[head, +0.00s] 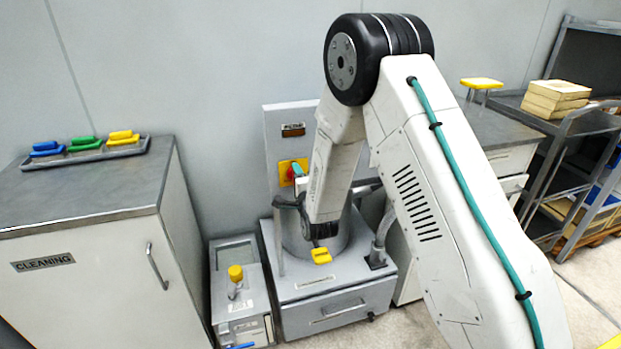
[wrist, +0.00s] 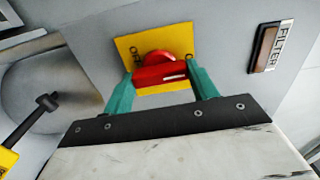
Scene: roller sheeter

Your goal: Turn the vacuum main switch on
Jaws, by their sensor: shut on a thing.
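The vacuum main switch is a red rotary knob (wrist: 160,70) on a yellow plate (wrist: 128,47), on the grey upright panel (head: 277,140). In the wrist view my gripper (wrist: 160,80) has its two teal fingers on either side of the knob and is shut on it. The knob's bar lies roughly crosswise between the fingers, with a small white mark on it. Small marks on the plate are too small to read. In the head view the yellow plate (head: 286,167) shows beside my wrist, with a little red and teal; my arm hides the rest.
A FILTER label and indicator (head: 293,130) sit above the switch. The vacuum's round drum (head: 328,240) and a yellow-handled part (head: 321,256) are below. A cleaning cabinet (head: 90,240) stands left, a small grey unit (head: 240,300) beside it. A worktop is at the right.

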